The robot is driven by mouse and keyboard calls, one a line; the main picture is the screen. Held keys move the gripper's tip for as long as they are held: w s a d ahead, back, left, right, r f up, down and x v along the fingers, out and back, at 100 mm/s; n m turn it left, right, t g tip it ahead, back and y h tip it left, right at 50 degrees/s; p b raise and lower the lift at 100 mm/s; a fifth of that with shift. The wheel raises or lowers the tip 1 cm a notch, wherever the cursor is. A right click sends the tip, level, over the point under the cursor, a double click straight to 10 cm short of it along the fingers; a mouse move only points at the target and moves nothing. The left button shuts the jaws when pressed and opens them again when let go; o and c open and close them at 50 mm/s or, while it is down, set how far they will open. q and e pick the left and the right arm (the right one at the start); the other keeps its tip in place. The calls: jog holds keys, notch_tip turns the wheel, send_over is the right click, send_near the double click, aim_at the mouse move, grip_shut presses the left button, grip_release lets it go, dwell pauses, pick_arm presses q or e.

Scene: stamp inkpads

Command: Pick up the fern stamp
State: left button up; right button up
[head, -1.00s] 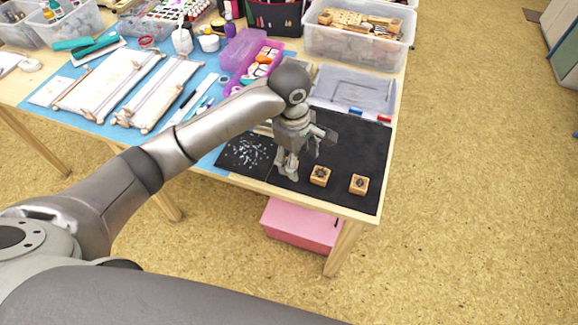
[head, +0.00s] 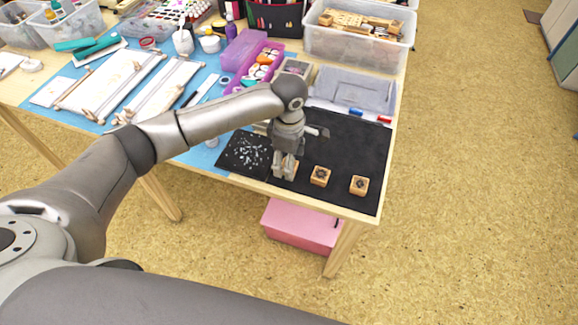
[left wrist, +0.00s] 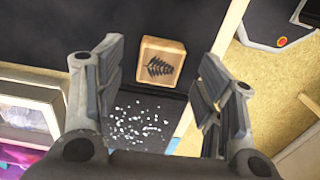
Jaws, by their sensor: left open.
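The fern stamp (left wrist: 161,62) is a square wooden block with a dark fern print on its top. In the left wrist view it lies on the black mat (head: 350,150), between and a little beyond my open fingers. My left gripper (head: 284,176) points down over the mat in the head view and hides most of this stamp. In the left wrist view the gripper (left wrist: 158,95) is open and empty, with a finger on each side of the block. My right gripper is in neither view.
Two similar stamps, a middle one (head: 320,176) and a right one (head: 359,185), sit right of my gripper. A dark speckled sheet (head: 245,155) lies to its left. A clear bin (head: 358,45) stands behind. The table edge is close in front.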

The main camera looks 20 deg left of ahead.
pick_arm(q)
notch_tip(320, 180, down, 2)
jog(key=shift+f, duration=0.2)
jog(key=c, duration=1)
jog(key=shift+r, duration=0.15)
jog(key=shift+r, duration=0.55)
jog(key=s+r, duration=0.8)
jog(key=s, duration=0.1)
jog(key=s+r+p, duration=0.1)
jog(key=s+r, duration=0.2)
jog(key=s, duration=0.2)
jog(key=shift+d+r, duration=0.35)
jog(key=shift+r, duration=0.05)
